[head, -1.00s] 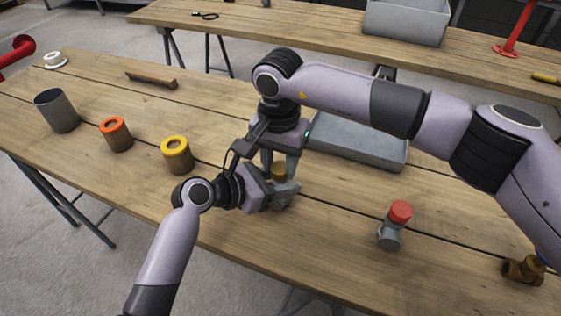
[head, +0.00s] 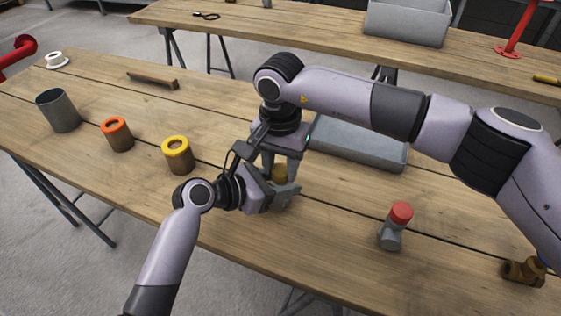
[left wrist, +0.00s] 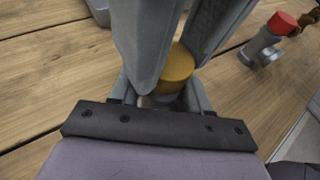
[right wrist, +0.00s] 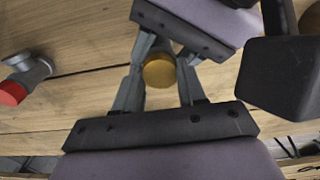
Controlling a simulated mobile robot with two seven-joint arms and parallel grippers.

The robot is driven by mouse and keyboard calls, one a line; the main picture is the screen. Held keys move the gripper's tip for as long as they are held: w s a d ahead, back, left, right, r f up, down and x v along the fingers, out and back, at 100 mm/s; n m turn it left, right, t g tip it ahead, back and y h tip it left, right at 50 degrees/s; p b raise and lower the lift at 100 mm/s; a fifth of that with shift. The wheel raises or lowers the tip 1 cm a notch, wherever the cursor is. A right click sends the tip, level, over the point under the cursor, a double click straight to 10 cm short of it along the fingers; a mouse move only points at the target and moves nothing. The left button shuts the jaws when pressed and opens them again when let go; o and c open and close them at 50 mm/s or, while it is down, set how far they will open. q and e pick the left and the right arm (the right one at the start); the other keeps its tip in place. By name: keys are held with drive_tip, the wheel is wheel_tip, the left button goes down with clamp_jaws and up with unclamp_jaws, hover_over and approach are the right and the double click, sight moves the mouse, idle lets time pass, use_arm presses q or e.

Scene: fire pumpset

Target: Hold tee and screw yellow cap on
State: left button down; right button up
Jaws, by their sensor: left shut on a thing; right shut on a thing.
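The yellow cap (head: 279,171) sits between the fingers of my right gripper (head: 280,165), which is shut on it from above. It also shows in the left wrist view (left wrist: 176,67) and the right wrist view (right wrist: 159,70). My left gripper (head: 284,192) is low over the table, just below the cap, and is shut on the tee. The tee is mostly hidden by the fingers; a small bit shows under the cap in the left wrist view. The cap is directly above the tee, but I cannot tell how far it is threaded.
A grey tee with a red cap (head: 401,213) stands to the right, with a brass fitting (head: 524,271) beyond. A grey tray (head: 355,148) lies behind my grippers. Yellow-rimmed (head: 177,155) and orange-rimmed (head: 117,134) cups and a grey cup (head: 57,110) stand left. The front middle is clear.

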drive_tip(key=shift+d+f, duration=0.25)
drive_tip(key=shift+f, duration=0.4)
drive_tip(key=o, duration=0.7)
drive_tip(key=shift+a+r, duration=0.2)
drive_tip(key=shift+r, duration=2)
drive_tip(key=c, duration=0.6)
drive_tip(key=shift+r, duration=0.15)
